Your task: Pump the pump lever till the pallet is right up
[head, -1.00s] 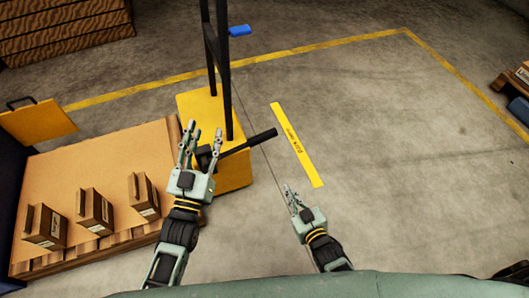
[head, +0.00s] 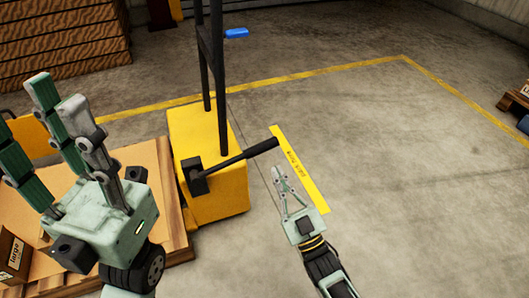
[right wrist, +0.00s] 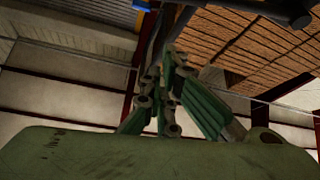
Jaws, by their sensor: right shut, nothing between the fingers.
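The black pump lever (head: 235,158) sticks out to the right from the yellow lift unit (head: 222,185), its thick grip end slightly raised. My right gripper (head: 279,172) is shut and empty, just below and apart from the grip end. Its closed fingers also show in the right wrist view (right wrist: 165,90), with a dark rod, probably the lever, across the top right. My left gripper (head: 50,100) is large in the left foreground, its fingers spread open and empty. It hides much of the wooden pallet (head: 178,248), whose height above the floor I cannot judge.
A carton (head: 13,257) shows on the pallet at the lower left. A black mast (head: 218,80) rises from the lift unit, with a blue object (head: 236,33) near it in the picture. A yellow floor strip (head: 300,165) lies right of the lever.

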